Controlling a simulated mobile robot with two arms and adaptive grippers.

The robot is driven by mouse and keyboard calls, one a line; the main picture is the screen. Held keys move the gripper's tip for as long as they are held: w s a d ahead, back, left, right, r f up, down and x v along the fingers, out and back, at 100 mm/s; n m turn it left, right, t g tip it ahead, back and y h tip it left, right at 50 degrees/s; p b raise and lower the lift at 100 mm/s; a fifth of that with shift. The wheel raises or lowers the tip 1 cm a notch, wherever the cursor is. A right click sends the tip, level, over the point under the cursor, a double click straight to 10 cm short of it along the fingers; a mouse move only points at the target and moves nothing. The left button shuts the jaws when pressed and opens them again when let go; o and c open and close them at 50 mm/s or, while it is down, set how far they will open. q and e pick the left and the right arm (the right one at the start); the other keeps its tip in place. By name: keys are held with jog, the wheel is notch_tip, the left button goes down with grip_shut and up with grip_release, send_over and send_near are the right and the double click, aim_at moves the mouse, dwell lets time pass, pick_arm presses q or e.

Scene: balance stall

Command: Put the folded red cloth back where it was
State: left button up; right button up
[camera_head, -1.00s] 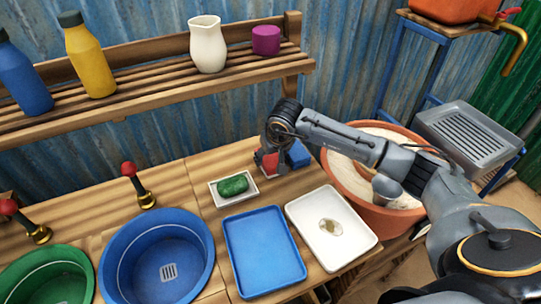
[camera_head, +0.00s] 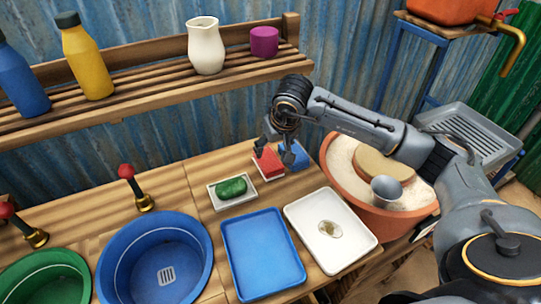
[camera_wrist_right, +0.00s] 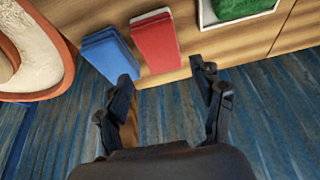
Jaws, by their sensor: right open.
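The folded red cloth (camera_head: 267,162) lies on the wooden counter, between the dish with the green soap and a folded blue cloth (camera_head: 294,156). In the right wrist view the red cloth (camera_wrist_right: 156,42) lies flat beside the blue cloth (camera_wrist_right: 110,53), with its near end toward the fingers. My right gripper (camera_head: 275,154) is open and empty, raised just above and behind the red cloth; its fingers cover part of both cloths in the head view. In the wrist view the spread fingers (camera_wrist_right: 163,84) are apart from the red cloth. My left gripper is not in view.
A green soap (camera_head: 231,187) sits in a white dish. A blue tray (camera_head: 263,250) and a white tray (camera_head: 352,238) lie in front. A terracotta basin (camera_head: 335,167) with a grey cup is at right. A shelf (camera_head: 150,88) with bottles and a white jug stands behind.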

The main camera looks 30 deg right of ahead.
jog(key=v, duration=0.4)
jog(key=shift+r, duration=0.1)
dwell(0.3)
